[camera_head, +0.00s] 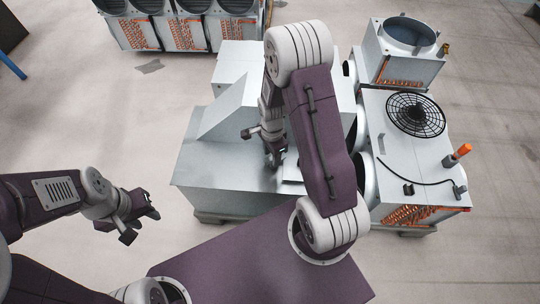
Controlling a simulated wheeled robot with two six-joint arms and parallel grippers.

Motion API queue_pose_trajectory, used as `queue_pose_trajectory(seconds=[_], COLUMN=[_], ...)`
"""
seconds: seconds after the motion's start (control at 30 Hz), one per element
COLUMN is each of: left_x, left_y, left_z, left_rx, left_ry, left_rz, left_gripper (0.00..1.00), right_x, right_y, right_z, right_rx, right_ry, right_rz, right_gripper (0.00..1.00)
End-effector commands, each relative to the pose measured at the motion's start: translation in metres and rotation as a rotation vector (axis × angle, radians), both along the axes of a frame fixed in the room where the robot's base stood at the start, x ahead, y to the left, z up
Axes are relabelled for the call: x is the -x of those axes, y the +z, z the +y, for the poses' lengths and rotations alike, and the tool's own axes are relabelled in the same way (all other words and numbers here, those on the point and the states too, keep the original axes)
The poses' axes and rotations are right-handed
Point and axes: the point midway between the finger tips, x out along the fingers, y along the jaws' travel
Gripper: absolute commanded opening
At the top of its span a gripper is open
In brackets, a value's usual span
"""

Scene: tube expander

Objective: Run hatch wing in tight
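A large pale grey metal machine (215,180) stands in front of me. A raised, slanted pale panel (229,104) on its top looks like the hatch wing, standing tilted rather than flat. My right arm hides the panel's right side and much of the machine's middle. My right gripper (261,147) is over the machine's top, just in front of and right of the panel. Its fingers look spread, and I cannot tell if they touch anything. My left gripper (141,222) is open and empty over the floor, left of the machine and apart from it.
At the right stands a unit with a round black fan grille (416,114), an orange-handled part (457,155) and a black hose. Another fan unit (404,50) is behind it. Several coil units (180,32) stand at the back left. The floor (90,130) at the left is clear.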

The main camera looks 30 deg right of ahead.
Motion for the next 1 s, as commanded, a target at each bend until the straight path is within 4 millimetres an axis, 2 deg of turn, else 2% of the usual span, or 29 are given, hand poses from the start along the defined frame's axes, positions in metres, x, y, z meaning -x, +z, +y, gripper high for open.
queue_pose_trajectory(seconds=[0.27,0.6,0.87,0.93,1.0], left_x=[0.0,0.0,0.0,0.0,0.0], left_y=[0.003,0.041,0.037,0.037,0.037], left_z=[0.0,0.0,0.0,0.0,0.0], left_rx=[0.0,0.0,0.0,0.0,0.0], left_ry=[0.0,0.0,0.0,0.0,0.0], left_rz=[0.0,0.0,0.0,0.0,0.0], left_gripper=[0.36,0.36,0.36,0.36,0.36], right_x=[0.0,0.0,0.0,0.0,0.0], right_y=[0.003,0.038,0.035,0.035,0.035], right_z=[0.0,0.0,0.0,0.0,0.0], right_rx=[0.0,0.0,0.0,0.0,0.0], right_ry=[0.001,0.002,0.01,0.192,0.451], right_rz=[0.001,0.001,0.001,0.001,0.001], right_gripper=[0.42,0.42,0.42,0.42,0.42])
